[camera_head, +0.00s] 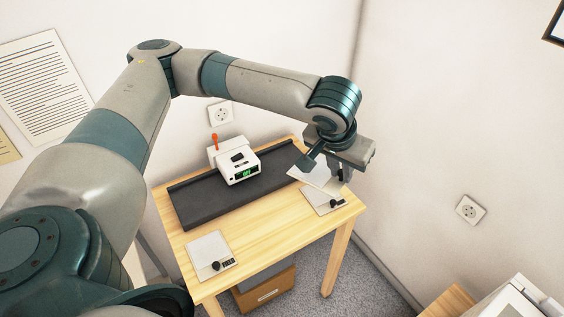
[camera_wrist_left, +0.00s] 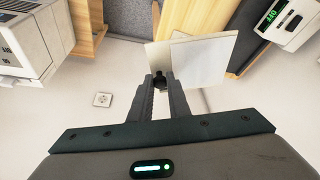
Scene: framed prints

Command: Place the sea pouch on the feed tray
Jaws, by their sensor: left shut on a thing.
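My left gripper (camera_head: 325,168) is shut on a thin pale sheet, which I take to be the sea pouch (camera_head: 313,178), above the table's right end. No sea picture shows on its visible face. The pouch also shows in the left wrist view (camera_wrist_left: 203,60), pinched at its edge between the fingertips (camera_wrist_left: 160,80). A pale tray with a black knob (camera_head: 209,246) lies at the table's front left; its small label seems to read FEED. A similar tray (camera_head: 322,198) lies at the right end, just below the held pouch and partly hidden. My right gripper is out of view.
A white machine (camera_head: 238,162) with a green display and an orange lever stands on a dark mat (camera_head: 200,201) across the wooden table (camera_head: 250,235). Bare wood lies between the trays. Walls stand close behind and right. A brown box (camera_head: 266,290) sits under the table.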

